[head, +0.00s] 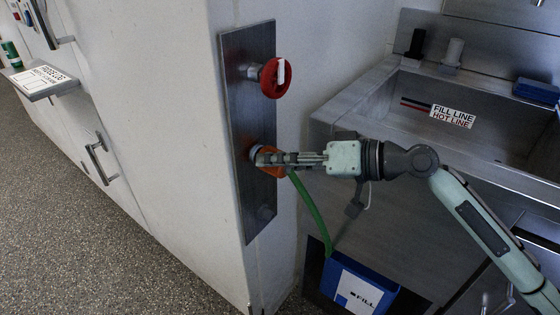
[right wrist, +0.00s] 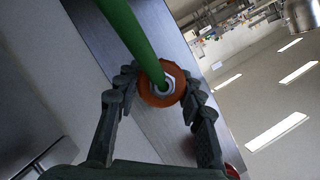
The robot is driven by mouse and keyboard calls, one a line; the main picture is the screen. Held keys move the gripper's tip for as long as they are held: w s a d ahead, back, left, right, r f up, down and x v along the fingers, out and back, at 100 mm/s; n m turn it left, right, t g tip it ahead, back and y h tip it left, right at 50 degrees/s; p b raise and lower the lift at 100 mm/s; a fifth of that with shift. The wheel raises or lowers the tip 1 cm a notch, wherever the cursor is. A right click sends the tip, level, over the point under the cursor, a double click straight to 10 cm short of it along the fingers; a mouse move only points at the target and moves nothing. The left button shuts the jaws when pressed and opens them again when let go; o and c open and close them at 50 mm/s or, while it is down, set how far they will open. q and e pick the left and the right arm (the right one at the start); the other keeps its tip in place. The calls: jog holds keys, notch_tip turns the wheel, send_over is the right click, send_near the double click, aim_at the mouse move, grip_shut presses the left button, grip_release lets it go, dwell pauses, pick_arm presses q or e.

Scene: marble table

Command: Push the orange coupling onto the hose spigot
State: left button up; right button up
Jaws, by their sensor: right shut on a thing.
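The orange coupling (head: 270,171) is at the grey hose spigot (head: 254,152) on a dark metal plate (head: 236,110). In the head view it touches or overlaps the spigot's end; I cannot tell how far it is on. My right gripper (head: 266,159) is shut on the coupling, coming from the right. In the right wrist view, the coupling (right wrist: 174,96) sits between the fingertips of the right gripper (right wrist: 160,88), with a pale hex nut in its middle. The green hose (head: 311,212) runs from the coupling; the spigot is hidden there. My left gripper is not in view.
A red valve wheel (head: 273,78) sticks out of the plate above the coupling. A blue container marked FILL (head: 384,281) stands below, by the hose's lower end. A metal sink (head: 400,82) is at the right. Grey floor (head: 90,235) is open at the left.

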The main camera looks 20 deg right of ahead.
jog(key=shift+w+a, duration=0.15)
jog(key=shift+w, duration=0.1)
jog(key=o, duration=1)
jog(key=shift+o, duration=0.2)
jog(key=v, duration=1.2)
